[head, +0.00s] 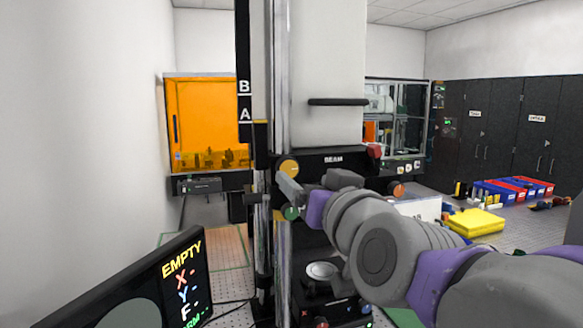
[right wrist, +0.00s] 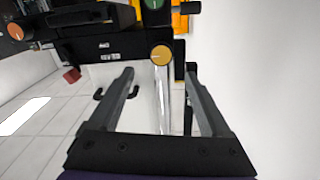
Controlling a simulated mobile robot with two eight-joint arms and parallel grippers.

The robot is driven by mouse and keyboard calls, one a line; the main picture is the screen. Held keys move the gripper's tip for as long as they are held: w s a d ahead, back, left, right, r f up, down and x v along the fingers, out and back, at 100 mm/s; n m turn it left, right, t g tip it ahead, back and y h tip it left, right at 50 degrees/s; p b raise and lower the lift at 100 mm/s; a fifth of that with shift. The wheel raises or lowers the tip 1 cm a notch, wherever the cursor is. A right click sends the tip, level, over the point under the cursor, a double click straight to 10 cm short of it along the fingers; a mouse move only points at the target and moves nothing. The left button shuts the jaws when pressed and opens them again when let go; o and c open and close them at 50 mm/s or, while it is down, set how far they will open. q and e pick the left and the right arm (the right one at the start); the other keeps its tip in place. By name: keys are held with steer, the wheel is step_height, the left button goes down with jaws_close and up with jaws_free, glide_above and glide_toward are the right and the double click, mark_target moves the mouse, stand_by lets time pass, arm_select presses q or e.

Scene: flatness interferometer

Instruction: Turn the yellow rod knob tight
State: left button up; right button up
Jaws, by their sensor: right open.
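The yellow rod knob (head: 288,168) is a round disc on the front of the upright metal rod beside the instrument's column in the head view. My right gripper (head: 289,188) is just below and in front of it there. In the right wrist view the yellow knob (right wrist: 161,55) shows beyond and between the tips of my open right gripper (right wrist: 160,71). A gap shows on both sides of the knob, and I see no contact. Its depth between the fingers is hard to tell. My left gripper is not in view.
A green knob (head: 291,213) sits below the yellow one, close to my right gripper. A screen (head: 165,290) reading EMPTY stands at the front left.

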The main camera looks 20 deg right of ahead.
mark_target(289, 168)
steer(key=w, duration=0.5)
steer(key=w+p, duration=0.1)
steer(key=w, duration=0.1)
steer(key=shift+w+a, duration=0.25)
steer(key=shift+w, duration=0.15)
jaws_close()
